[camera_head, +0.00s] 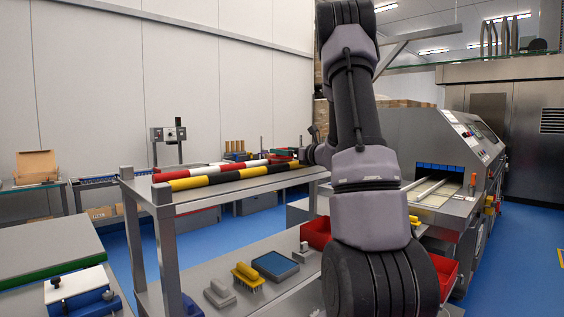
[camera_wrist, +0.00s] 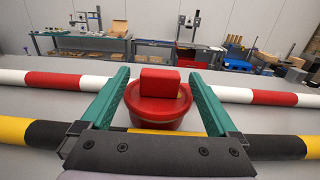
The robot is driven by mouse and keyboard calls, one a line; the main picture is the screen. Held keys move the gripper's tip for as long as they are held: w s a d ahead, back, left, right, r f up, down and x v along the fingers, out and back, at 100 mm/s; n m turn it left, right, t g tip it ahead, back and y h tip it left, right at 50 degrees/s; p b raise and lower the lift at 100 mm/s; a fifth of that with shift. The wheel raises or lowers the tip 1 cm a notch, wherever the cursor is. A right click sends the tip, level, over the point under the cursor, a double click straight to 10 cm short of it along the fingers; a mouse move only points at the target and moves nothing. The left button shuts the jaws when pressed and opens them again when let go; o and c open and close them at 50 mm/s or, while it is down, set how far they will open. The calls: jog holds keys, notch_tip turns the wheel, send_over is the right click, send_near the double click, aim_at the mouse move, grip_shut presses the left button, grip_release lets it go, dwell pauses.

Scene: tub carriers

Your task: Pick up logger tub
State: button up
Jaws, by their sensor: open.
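A red round tub with a red block-shaped top (camera_wrist: 158,103) stands in the wrist view between the two green fingers of my gripper (camera_wrist: 162,95). It is likely the logger tub, but I see no label. The fingers are open, one on each side of it, with small gaps showing near the top. The tub's lower front is partly hidden by the gripper body. In the head view my arm reaches over the shelf and hides most of the gripper and tub.
Red-white and yellow-black striped bars (camera_head: 226,177) run along the upper shelf (camera_head: 240,192). On the lower shelf are a yellow brush-like item (camera_head: 246,274), a blue-grey tray (camera_head: 275,265) and a red bin (camera_head: 317,232). A grey machine (camera_head: 420,142) stands at the right.

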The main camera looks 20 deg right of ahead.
grip_shut()
